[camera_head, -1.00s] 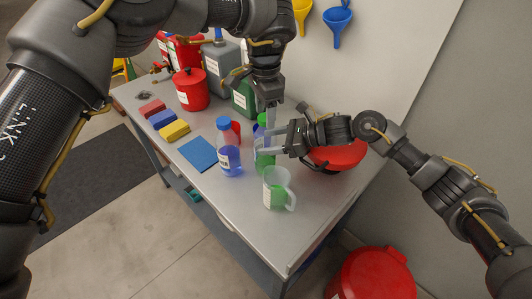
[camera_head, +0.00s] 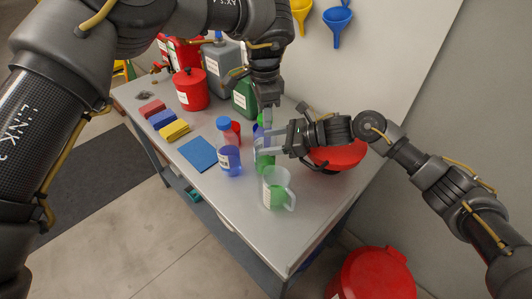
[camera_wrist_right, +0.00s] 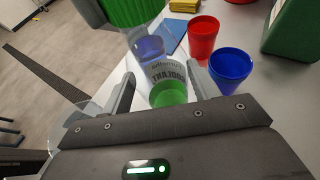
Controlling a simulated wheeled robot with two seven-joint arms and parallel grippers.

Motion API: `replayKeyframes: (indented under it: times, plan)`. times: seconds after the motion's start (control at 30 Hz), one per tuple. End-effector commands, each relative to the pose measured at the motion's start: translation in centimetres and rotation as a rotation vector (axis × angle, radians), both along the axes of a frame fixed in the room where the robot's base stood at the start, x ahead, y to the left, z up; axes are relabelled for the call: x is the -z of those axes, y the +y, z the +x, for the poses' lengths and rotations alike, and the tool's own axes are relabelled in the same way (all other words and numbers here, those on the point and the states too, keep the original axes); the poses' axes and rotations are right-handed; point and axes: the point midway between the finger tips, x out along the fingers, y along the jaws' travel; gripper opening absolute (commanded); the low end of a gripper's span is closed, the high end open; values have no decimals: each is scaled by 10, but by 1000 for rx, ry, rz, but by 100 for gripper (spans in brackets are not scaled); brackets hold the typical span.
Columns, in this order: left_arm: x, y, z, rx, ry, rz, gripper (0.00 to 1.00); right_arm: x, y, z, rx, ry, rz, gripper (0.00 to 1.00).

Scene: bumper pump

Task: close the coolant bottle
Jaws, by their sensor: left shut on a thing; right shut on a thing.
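The coolant bottle (camera_head: 264,168) stands upright on the table, with green liquid at its bottom. My right gripper (camera_head: 266,148) is shut on the bottle's body from the right. A green cap (camera_wrist_right: 130,8) is at the top of the right wrist view, above the bottle. My left gripper (camera_head: 266,112) points down over the bottle's top and is shut on the cap. The fingers partly hide the cap and neck, so I cannot tell whether the cap is fully seated.
A clear jug (camera_head: 277,188) with green liquid stands just in front of the bottle. A blue-capped bottle (camera_head: 228,155) stands to its left. Red (camera_wrist_right: 203,38) and blue (camera_wrist_right: 230,68) cups are close by. A red basin (camera_head: 340,155) is behind my right gripper. The front table surface is clear.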

Motion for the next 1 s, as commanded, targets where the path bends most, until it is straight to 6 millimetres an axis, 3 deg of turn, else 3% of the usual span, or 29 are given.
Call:
replayKeyframes:
  times: [0.57,1.0]
  plan:
    - [2,0,-2,1475,14,-5,8,-1,-2,5,17,2,-1,0]
    - [3,0,1,2740,16,-5,8,-1,-3,5,17,0,0,0]
